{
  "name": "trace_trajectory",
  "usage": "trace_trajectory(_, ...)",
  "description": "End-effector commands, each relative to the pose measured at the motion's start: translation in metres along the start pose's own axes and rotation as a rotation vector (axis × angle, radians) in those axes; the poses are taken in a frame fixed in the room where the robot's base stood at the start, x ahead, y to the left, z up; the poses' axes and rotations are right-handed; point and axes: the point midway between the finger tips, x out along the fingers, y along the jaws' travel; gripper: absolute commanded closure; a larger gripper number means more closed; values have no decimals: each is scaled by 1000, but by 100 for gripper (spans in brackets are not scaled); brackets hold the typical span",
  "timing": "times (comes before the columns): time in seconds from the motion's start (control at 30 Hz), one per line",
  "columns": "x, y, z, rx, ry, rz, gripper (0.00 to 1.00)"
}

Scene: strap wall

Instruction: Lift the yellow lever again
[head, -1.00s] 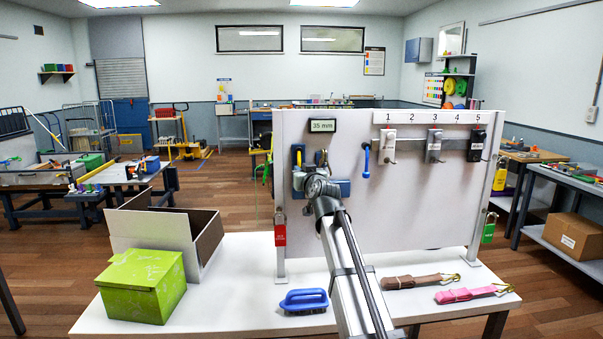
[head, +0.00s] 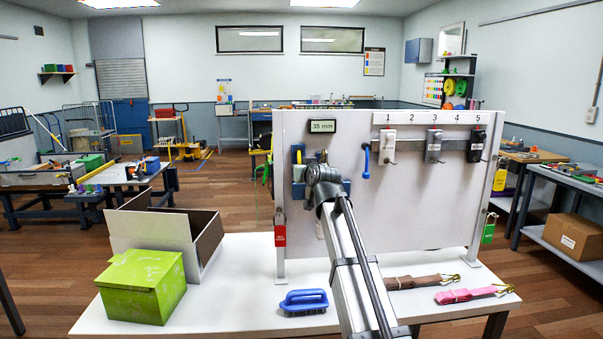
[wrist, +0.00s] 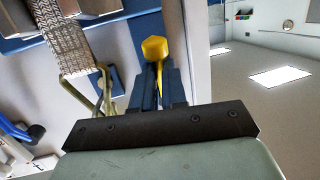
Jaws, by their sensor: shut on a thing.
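The yellow lever (wrist: 154,50) shows in the wrist view as a rounded yellow knob on a thin yellow shaft. My gripper (wrist: 158,82) is shut on it, with a dark finger on each side of the shaft just below the knob. In the head view my gripper is mostly hidden behind my own wrist, in front of the blue fitting on the panel (head: 420,215). A bit of yellow (head: 298,157) shows there to the left of my wrist; I cannot tell if it is the lever.
A grey woven strap (wrist: 62,35) with a metal hook lies close left of my gripper. A blue hook (head: 366,160) hangs right of my wrist. The panel's display reads 35 mm (head: 322,126). A green box (head: 145,287) and blue brush (head: 304,300) are on the table.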

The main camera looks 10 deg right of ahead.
Motion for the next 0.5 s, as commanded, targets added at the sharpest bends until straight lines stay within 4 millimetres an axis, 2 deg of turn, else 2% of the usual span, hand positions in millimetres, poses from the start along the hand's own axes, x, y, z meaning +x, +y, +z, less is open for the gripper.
trace_trajectory(0.5,-15,-3,-37,93,-468,0,100)
